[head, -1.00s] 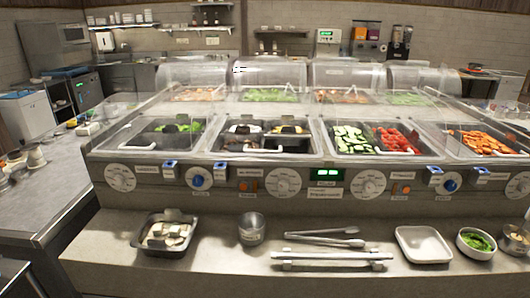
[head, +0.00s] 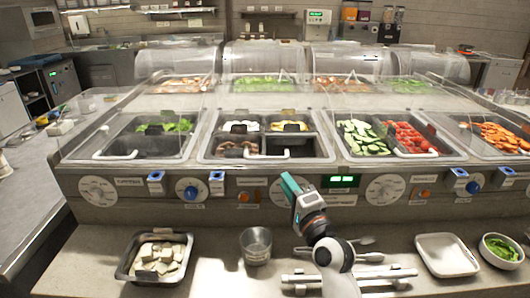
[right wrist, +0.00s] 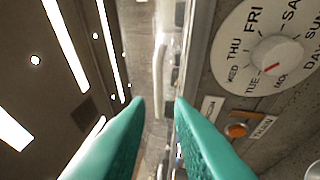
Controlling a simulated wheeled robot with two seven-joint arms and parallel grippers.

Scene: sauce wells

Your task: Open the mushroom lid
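My right gripper (head: 290,186) with teal fingers is raised in front of the counter's control panel, below the second well from the left. In the right wrist view its fingertips (right wrist: 158,100) are apart with nothing between them. The second well has a clear lid with a white handle (head: 265,157) along its near edge, and the lid looks shut. Under it are white, yellow and brown foods (head: 237,147) and a dark, empty-looking compartment. I cannot tell for sure which food is mushroom. My left gripper is not in view.
A dark tray of pale cubes (head: 155,256), a clear cup (head: 256,245), tongs (head: 350,278), a white tray (head: 447,255) and a bowl of greens (head: 502,250) stand on the front ledge. Dials and a red-pointered day dial (right wrist: 270,62) line the panel.

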